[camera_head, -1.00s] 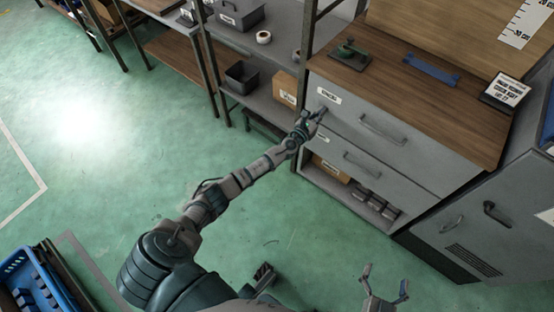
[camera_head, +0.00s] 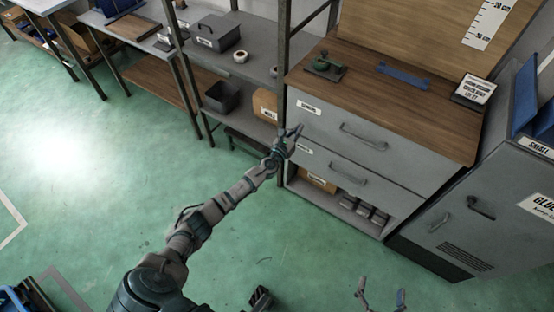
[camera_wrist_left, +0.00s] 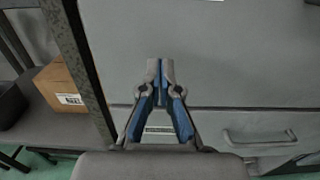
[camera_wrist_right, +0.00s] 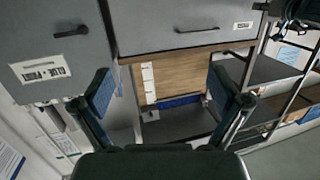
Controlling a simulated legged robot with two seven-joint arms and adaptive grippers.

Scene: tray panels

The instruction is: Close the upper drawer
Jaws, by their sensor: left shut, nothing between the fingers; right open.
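The upper drawer (camera_head: 325,124) is the wide grey front with a white label and bar handle, just under the wooden worktop. No clear gap shows at its top edge, so I cannot tell how far out it stands. My left gripper (camera_head: 294,132) is shut and empty in front of the drawer's left end, below the label. In the left wrist view its closed fingertips (camera_wrist_left: 160,72) point at the grey drawer front (camera_wrist_left: 240,60); contact is unclear. My right gripper (camera_head: 382,296) is open and empty, low and away from the cabinet; its spread fingers also show in the right wrist view (camera_wrist_right: 165,85).
The lower drawer (camera_head: 320,168) and an open shelf with boxes lie below. A metal shelf rack (camera_head: 283,60) stands close on the left with a cardboard box (camera_head: 265,104). A grey cabinet (camera_head: 450,215) stands on the right. Green floor in front is mostly clear.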

